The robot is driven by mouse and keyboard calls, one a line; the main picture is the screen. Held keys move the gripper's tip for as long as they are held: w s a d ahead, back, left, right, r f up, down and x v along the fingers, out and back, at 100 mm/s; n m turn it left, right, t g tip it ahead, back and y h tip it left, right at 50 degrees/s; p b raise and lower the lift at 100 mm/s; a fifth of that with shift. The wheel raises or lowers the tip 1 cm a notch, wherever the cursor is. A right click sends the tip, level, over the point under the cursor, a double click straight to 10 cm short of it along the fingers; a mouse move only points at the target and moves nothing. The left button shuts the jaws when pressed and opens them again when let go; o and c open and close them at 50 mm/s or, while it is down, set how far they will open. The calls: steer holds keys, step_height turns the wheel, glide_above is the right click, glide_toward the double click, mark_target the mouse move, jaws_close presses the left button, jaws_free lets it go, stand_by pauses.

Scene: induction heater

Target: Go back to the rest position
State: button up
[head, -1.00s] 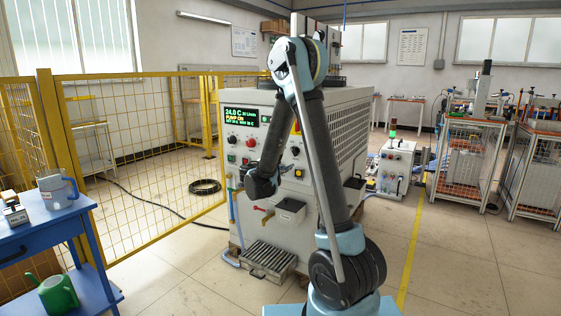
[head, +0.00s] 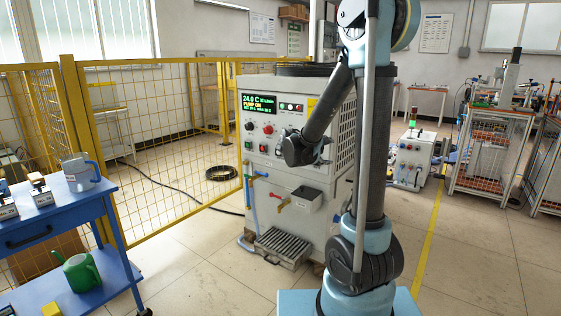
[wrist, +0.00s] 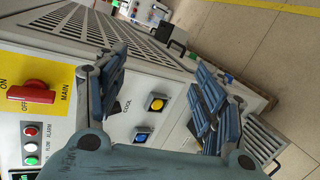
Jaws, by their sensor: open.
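My gripper (wrist: 158,95) is open and empty in the wrist view, its two blue-grey padded fingers spread apart. Between and behind them is the panel of the induction heater, with a yellow button (wrist: 157,104), a blue button (wrist: 141,137) and a red main switch (wrist: 32,92). In the head view my gripper (head: 322,150) hangs at the end of my folded arm, in front of the right part of the heater cabinet (head: 290,200). The cabinet's display (head: 260,103) is lit and reads 24.0 C and PUMP ON. Whether the gripper touches the cabinet cannot be told.
A blue cart (head: 50,229) at left holds a grey jug (head: 80,174) and a green watering can (head: 82,272). A yellow mesh fence (head: 160,130) stands behind it. A slatted drain box (head: 283,245) sits at the cabinet's foot. Floor between cart and cabinet is clear.

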steer(key=s+d+f+m+g+y, duration=0.2)
steer(key=s+d+m+g, duration=0.1)
steer(key=s, duration=0.7)
steer(key=s+d+f+m+g+y, duration=0.2)
steer(key=s+d+m, duration=0.1)
steer(key=s, duration=0.7)
steer(key=s+a+f+m+g+y, duration=0.1)
steer(key=s+a+f+m+y, duration=0.1)
steer(key=s, duration=0.7)
steer(key=s+a+f+m+g+y, duration=0.1)
steer(key=s+a+f+m+y, duration=0.2)
steer(key=s+f, duration=0.3)
steer(key=s+a, duration=0.1)
steer(key=s, duration=0.2)
steer(key=shift+m+g+y, duration=0.3)
steer(key=shift+y, duration=0.1)
steer(key=shift+w+f, duration=0.15)
steer(key=shift+w, duration=0.25)
